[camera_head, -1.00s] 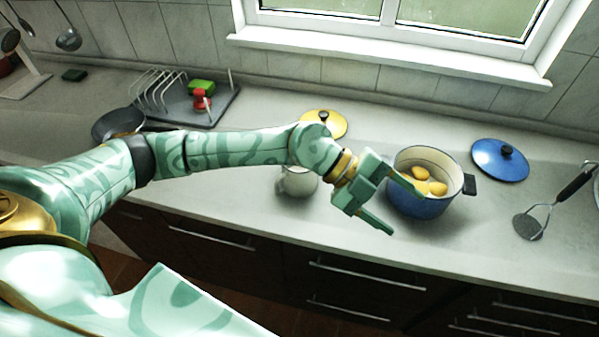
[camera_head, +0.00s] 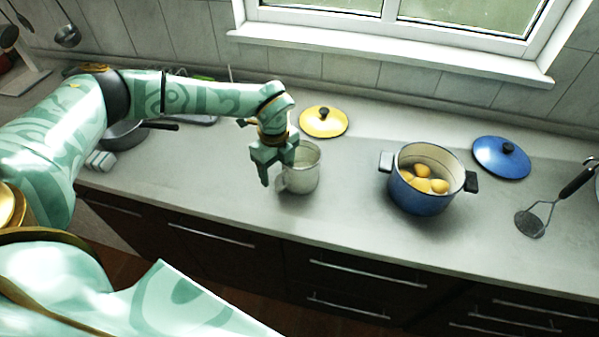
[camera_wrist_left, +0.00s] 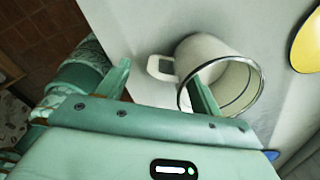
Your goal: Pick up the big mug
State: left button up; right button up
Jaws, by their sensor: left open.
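The big mug (camera_head: 305,172) is white with a dark rim and stands upright on the counter in the head view. My left gripper (camera_head: 275,170) is open at the mug's left side, and its hand hides part of the mug. In the left wrist view the mug (camera_wrist_left: 202,50) shows its handle (camera_wrist_left: 159,68) between the two fingers of the left gripper (camera_wrist_left: 160,88). One finger is left of the handle; the other overlaps the mug's rim. I cannot tell whether either finger touches it. My right gripper is not in view.
A blue pot (camera_head: 422,198) with yellow contents stands to the right. A yellow lid (camera_head: 335,124) lies behind the mug, a blue lid (camera_head: 490,160) and a masher (camera_head: 532,224) farther right. A dark pan (camera_head: 122,136) is at left. Counter between mug and pot is clear.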

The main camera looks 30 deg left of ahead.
aim_at(283, 187)
pick_arm(q)
jog(key=f, duration=0.3)
jog(key=f+b, duration=0.1)
jog(key=f, duration=0.1)
jog(key=shift+w+d+f, duration=0.3)
jog(key=shift+d, duration=0.05)
jog(key=shift+r, duration=0.1)
grip_shut()
